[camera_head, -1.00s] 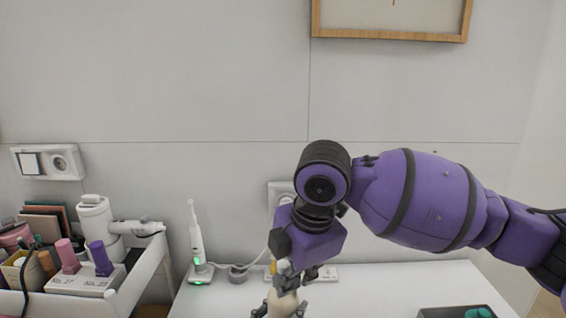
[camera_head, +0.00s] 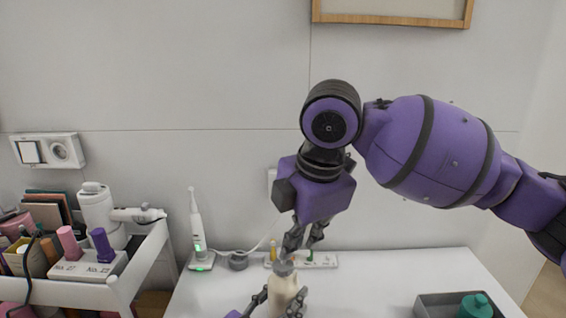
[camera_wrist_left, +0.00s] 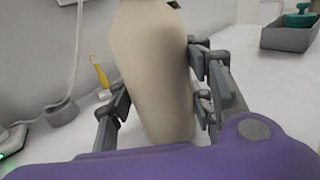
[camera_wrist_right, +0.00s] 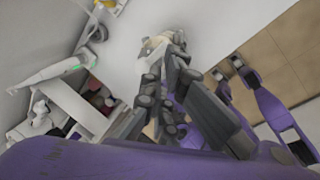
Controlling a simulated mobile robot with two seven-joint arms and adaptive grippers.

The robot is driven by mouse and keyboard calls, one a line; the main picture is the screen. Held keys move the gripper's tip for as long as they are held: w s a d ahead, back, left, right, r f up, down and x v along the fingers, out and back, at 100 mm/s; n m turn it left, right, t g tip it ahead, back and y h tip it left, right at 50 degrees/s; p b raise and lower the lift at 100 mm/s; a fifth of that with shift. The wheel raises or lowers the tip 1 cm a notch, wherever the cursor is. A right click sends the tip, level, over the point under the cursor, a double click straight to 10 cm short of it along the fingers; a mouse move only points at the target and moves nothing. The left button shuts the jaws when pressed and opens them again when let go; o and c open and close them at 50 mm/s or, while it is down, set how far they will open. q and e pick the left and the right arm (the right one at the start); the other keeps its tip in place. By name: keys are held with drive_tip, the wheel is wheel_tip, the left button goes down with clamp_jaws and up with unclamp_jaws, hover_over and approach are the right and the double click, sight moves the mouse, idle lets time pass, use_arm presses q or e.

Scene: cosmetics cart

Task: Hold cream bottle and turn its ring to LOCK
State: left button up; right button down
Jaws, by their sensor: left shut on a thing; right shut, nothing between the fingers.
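The cream bottle (camera_head: 283,296) stands upright low in the head view, with a grey ring (camera_head: 284,268) at its top. My left gripper (camera_head: 279,306) is shut around its body from both sides. In the left wrist view the bottle (camera_wrist_left: 153,75) fills the middle between the fingers, and its top is cut off. My right gripper (camera_head: 296,246) points down just above the bottle's top, with its fingers shut and nothing between them. In the right wrist view its fingers (camera_wrist_right: 163,72) partly cover the bottle (camera_wrist_right: 155,45). The LOCK mark cannot be read.
A white cart (camera_head: 150,262) with cosmetics stands at the left. An electric toothbrush (camera_head: 198,232) and a power strip (camera_head: 310,262) are at the back of the white table (camera_head: 380,285). A grey tray (camera_head: 432,304) with a teal item (camera_head: 476,306) lies at the right.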

sight(283, 267)
drive_tip(key=shift+s+a+f, duration=0.25)
drive_tip(key=shift+a+f, duration=0.05)
drive_tip(key=shift+f, duration=0.7)
drive_tip(key=shift+s+a+f, duration=0.3)
drive_tip(key=shift+a+f, duration=0.05)
drive_tip(key=shift+f, duration=0.7)
drive_tip(key=shift+s+a+f, duration=0.25)
drive_tip(key=shift+a+f, duration=0.05)
drive_tip(key=shift+f, duration=0.7)
drive_tip(key=shift+w, duration=0.65)
drive_tip(key=shift+w+d, duration=0.1)
drive_tip(key=shift+d, duration=0.2)
drive_tip(key=shift+d, duration=0.1)
drive_tip(key=shift+w+d, duration=0.25)
